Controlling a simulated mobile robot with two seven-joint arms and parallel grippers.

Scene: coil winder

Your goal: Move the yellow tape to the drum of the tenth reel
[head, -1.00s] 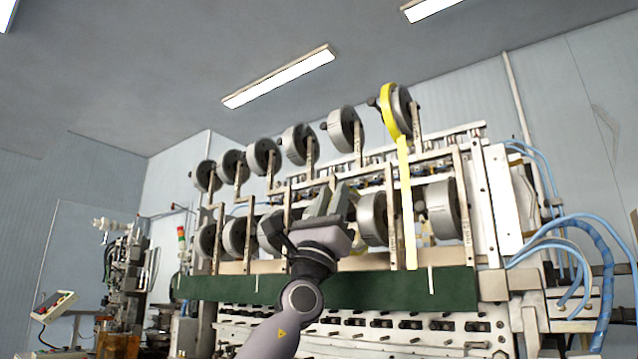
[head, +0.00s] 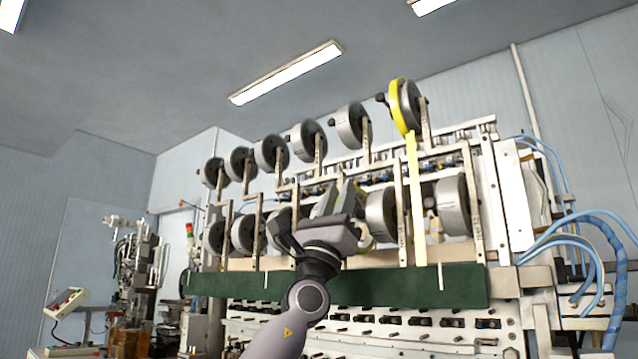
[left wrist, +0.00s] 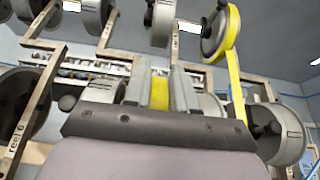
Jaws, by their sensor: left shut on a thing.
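My left gripper (head: 338,196) is raised in front of the lower row of reels in the head view. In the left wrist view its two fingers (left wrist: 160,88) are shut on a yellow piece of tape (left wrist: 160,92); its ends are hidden. A yellow tape ring (head: 397,106) sits beside the drum of the upper right reel (head: 411,106). A yellow strip (head: 416,190) hangs from there past the lower row; the ring and strip also show in the left wrist view (left wrist: 234,70). I cannot tell which reel is the tenth. My right gripper is not in view.
Grey reels stand in two rows on upright bars. A lower reel drum (head: 381,214) is just right of my gripper, another (head: 452,206) farther right. A bar marked "reel 6" (left wrist: 20,135) is at left in the wrist view. A green panel (head: 400,285) runs below.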

